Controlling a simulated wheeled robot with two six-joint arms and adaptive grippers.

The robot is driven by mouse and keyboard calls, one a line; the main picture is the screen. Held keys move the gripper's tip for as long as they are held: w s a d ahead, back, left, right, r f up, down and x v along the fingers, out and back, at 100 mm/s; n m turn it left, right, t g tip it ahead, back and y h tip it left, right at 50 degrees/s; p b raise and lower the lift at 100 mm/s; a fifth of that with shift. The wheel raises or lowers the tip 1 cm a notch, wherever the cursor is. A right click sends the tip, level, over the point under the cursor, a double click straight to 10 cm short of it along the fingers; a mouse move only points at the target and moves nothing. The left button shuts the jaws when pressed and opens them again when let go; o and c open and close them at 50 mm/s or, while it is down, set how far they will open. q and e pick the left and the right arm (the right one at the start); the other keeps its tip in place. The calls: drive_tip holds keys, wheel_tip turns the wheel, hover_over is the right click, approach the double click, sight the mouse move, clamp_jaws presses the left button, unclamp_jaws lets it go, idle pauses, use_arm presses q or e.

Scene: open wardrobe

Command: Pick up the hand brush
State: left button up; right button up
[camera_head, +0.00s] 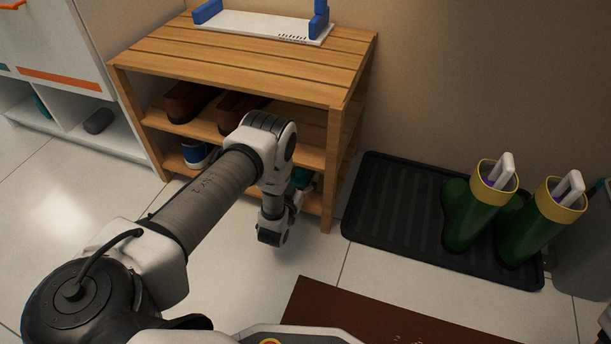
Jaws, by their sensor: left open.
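I cannot make out for certain which thing is the hand brush. A small teal item (302,178) shows on the low level of the wooden shoe rack, mostly hidden behind my left wrist. My left arm reaches in from the left, and its wrist bends down in front of the rack. My left gripper (272,236) hangs low above the white floor tiles, just in front of the rack. It is open, with nothing seen between its fingers. My right gripper is out of view.
The wooden rack (290,68) holds brown shoes (187,103), a blue shoe (196,154) and a white tray (262,25) with blue ends. Green boots (467,215) with white handles stand on a black mat (385,215). A brown mat (350,312) lies in front. A white cabinet stands left.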

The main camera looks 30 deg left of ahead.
use_arm(q)
drive_tip(key=shift+w+a+f, duration=0.2)
drive_tip(key=shift+w+f, duration=0.1)
drive_tip(key=shift+w, duration=0.45)
drive_tip(key=shift+w+r, duration=0.15)
drive_tip(key=shift+r, duration=0.1)
drive_tip(key=c, duration=1.3)
